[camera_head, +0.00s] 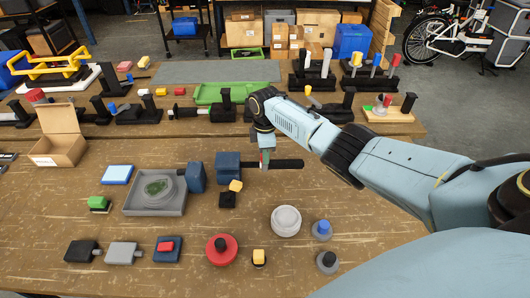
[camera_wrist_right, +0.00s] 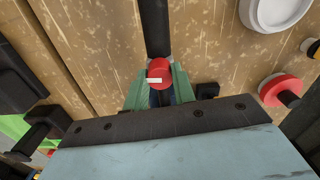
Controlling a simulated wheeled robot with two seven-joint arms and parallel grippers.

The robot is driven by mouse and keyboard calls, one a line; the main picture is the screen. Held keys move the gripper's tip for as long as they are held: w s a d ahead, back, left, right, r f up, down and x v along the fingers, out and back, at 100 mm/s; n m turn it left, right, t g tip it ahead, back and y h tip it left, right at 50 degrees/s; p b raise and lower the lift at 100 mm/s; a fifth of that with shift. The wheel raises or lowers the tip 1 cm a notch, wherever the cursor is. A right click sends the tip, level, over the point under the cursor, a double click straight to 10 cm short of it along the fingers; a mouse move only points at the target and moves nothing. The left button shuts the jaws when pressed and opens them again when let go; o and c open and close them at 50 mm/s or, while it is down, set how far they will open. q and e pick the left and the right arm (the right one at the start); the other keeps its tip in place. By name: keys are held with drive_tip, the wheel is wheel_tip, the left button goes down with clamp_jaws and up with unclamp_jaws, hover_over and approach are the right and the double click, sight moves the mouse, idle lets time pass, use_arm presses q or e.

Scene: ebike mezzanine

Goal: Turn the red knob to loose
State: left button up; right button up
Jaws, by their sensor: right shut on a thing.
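The red knob (camera_wrist_right: 159,72) has a white stripe and shows between the two green fingers of my right gripper (camera_wrist_right: 155,88) in the wrist view. The fingers are shut on its sides, and the white stripe lies roughly level across that picture. A black bar (camera_wrist_right: 154,25) runs out from beyond the knob. In the head view my right gripper (camera_head: 265,160) points down over the black bar (camera_head: 287,164), which sticks out beside a dark blue block (camera_head: 229,166). The knob is mostly hidden there by the gripper. My left gripper is out of view.
On the wooden table, a grey tray (camera_head: 140,207) and a small yellow-topped block (camera_head: 234,187) are left of the gripper. A red disc with a black knob (camera_head: 221,250), a white round part (camera_head: 286,221) and several small blocks lie nearer. Fixtures crowd the back.

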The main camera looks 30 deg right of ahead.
drive_tip(key=n, duration=0.4)
drive_tip(key=shift+w+n, duration=0.1)
drive_tip(key=shift+n, duration=0.3)
idle(0.4)
drive_tip(key=o, duration=1)
wheel_tip(320, 180, up, 14)
drive_tip(key=shift+f, duration=0.25)
